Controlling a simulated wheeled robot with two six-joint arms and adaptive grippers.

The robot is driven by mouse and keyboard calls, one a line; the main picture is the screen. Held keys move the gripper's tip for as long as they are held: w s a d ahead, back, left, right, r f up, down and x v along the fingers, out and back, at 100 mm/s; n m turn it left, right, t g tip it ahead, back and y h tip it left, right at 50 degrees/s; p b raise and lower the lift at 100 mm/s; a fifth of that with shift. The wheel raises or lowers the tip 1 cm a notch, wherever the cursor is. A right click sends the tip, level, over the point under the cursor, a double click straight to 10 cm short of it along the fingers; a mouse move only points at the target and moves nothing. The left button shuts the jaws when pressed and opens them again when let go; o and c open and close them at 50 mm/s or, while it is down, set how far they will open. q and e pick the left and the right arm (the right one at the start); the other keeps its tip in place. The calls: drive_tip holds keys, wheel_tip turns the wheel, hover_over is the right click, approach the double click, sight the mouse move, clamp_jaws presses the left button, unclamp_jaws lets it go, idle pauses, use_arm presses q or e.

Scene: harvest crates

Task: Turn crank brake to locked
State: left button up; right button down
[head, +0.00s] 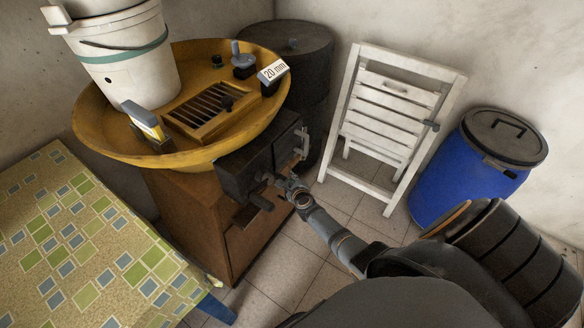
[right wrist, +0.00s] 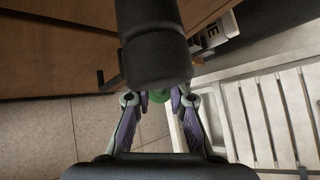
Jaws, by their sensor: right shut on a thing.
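A dark box-shaped unit (head: 240,172) is mounted on the front of the brown wooden cabinet (head: 200,215), below the yellow round tray. A short dark crank part (head: 260,203) sticks out of its front. My right gripper (head: 275,181) reaches to the front of this unit. In the right wrist view, my right gripper (right wrist: 153,98) has its two fingers at either side of the end of a thick dark cylindrical handle (right wrist: 155,45), with a bit of green between them. It is shut on this handle. A light lever (head: 302,143) is on the unit's right side. My left gripper is out of view.
The yellow tray (head: 105,145) holds white buckets (head: 130,75), a slatted grate (head: 205,107) and a "20 mm" sign (head: 272,72). A white folded chair (head: 392,85) and blue barrel (head: 455,170) stand right. A patterned table (head: 80,235) is left. Tiled floor between is free.

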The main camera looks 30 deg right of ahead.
use_arm(q)
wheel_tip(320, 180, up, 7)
drive_tip(key=p, duration=0.5)
use_arm(e)
drive_tip(key=shift+s+a+f+m+g+y, duration=0.45)
drive_tip(key=shift+a+m+g+y, duration=0.2)
drive_tip(key=shift+y, duration=0.3)
drive_tip(key=shift+s+a+f+m+g+y, duration=0.45)
drive_tip(key=shift+s+a+m+g+y, duration=0.1)
drive_tip(key=shift+a+y, duration=0.3)
drive_tip(key=shift+s+a+f+m+g+y, duration=0.45)
drive_tip(key=shift+a+m+g+y, duration=0.15)
drive_tip(key=shift+y, duration=0.4)
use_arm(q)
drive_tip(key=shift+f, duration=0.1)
use_arm(e)
drive_tip(key=c, duration=1.3)
unclamp_jaws()
drive_tip(key=shift+c, duration=0.2)
use_arm(q)
drive_tip(key=shift+p, duration=0.3)
use_arm(e)
drive_tip(key=shift+w, duration=0.2)
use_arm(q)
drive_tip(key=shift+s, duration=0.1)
use_arm(e)
drive_tip(key=shift+r, duration=0.1)
